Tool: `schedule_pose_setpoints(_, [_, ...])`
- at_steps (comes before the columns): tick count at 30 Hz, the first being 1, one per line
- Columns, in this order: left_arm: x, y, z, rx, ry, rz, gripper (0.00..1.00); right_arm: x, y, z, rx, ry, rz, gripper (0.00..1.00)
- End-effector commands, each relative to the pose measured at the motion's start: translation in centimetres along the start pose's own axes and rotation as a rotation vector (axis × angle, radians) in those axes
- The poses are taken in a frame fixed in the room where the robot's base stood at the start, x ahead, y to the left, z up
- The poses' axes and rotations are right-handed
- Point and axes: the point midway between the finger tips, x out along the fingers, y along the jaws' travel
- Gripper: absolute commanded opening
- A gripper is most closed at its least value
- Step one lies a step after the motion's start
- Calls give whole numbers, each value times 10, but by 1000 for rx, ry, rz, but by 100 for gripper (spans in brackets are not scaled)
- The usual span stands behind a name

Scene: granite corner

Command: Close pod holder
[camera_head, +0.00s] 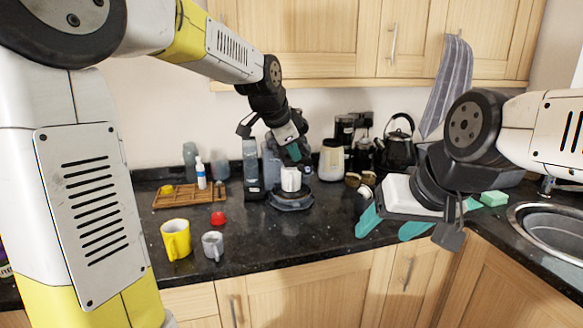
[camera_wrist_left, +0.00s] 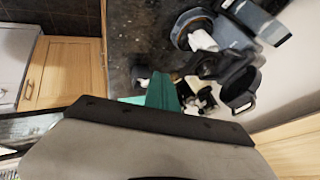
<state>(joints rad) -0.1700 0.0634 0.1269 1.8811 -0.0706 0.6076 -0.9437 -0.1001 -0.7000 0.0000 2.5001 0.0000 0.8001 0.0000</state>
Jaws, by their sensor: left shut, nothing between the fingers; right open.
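The coffee machine (camera_head: 292,200) stands at the back of the counter, mostly hidden by my left arm, with a white cup (camera_head: 291,179) on its round base. My left gripper (camera_head: 295,152) is at the machine's upper part, just above the cup, with its fingers together and nothing between them. In the left wrist view the green fingers (camera_wrist_left: 162,92) point toward the counter, and the machine (camera_wrist_left: 255,20) is at the upper right. A black ring-shaped part (camera_wrist_left: 240,90) there may be the pod holder; I cannot tell its position clearly. My right gripper (camera_head: 385,228) is open and empty over the counter's front right.
A yellow mug (camera_head: 176,239), a grey mug (camera_head: 213,246) and a red item (camera_head: 218,218) stand at front left. A wooden tray (camera_head: 180,200) lies behind them. A black kettle (camera_head: 398,150) is at back right; the sink (camera_head: 550,230) is far right. The front middle counter is clear.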

Motion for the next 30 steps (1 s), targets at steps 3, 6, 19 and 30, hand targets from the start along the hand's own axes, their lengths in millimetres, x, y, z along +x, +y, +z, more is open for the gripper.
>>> schedule_pose_setpoints(3, [14,1,0,0,-2,3,0,0,0,0,0,0,0,65])
schedule_pose_setpoints(6, [33,1,1,-1,-3,4,0,0,0,0,0,0,0,65])
schedule_pose_setpoints(19, [106,-18,1,-6,-1,-2,0,0,0,0,0,0,0,65])
schedule_pose_setpoints(30, [115,-36,1,-3,0,-1,0,0,0,0,0,0,0,65])
